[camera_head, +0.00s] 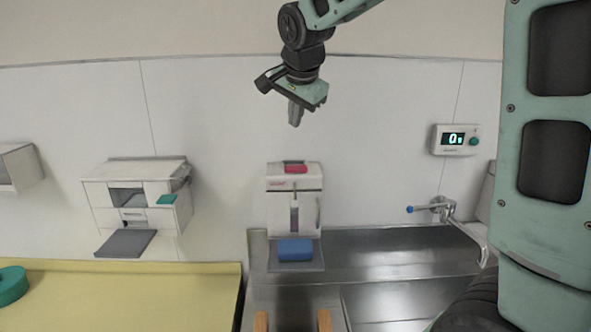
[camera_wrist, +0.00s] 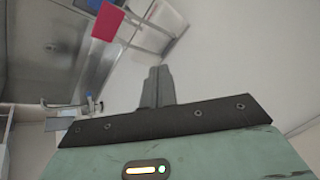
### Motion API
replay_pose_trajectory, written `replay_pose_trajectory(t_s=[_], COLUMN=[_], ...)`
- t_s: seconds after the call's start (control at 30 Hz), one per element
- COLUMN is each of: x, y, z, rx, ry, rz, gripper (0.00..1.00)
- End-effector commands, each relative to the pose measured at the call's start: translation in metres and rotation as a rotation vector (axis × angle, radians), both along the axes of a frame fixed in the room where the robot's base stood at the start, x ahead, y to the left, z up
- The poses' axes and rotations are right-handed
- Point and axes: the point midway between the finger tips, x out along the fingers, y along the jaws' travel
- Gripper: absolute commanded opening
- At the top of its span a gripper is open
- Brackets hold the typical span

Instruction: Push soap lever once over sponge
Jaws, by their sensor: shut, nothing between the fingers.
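The white soap dispenser (camera_head: 281,212) is on the wall at centre in the head view, with a red lever (camera_head: 296,168) on its top. The blue sponge (camera_head: 295,250) lies on the grey tray (camera_head: 283,267) under the dispenser. My gripper (camera_head: 295,121) is shut and empty, pointing down above the dispenser and clear of the lever. In the wrist view the shut fingers (camera_wrist: 157,88) show at centre, the red lever (camera_wrist: 107,22) at upper left, and a small piece of blue at the top edge.
A steel sink counter (camera_head: 390,255) lies below, with a tap (camera_head: 445,207) at right. A display box (camera_head: 455,140) is on the wall at right. Another white wall dispenser (camera_head: 140,200) is at left above a yellow surface (camera_head: 130,290). Wall space around my gripper is clear.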

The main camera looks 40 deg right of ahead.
Motion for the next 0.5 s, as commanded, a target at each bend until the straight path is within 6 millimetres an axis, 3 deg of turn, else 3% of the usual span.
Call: replay_pose_trajectory(t_s=[0.33, 0.5], x=[-0.010, -0.013], y=[0.007, 0.010], z=[-0.053, -0.067], rx=[0.001, -0.001], ry=[-0.001, 0.000], rz=[0.002, 0.002], gripper=[0.00, 0.00])
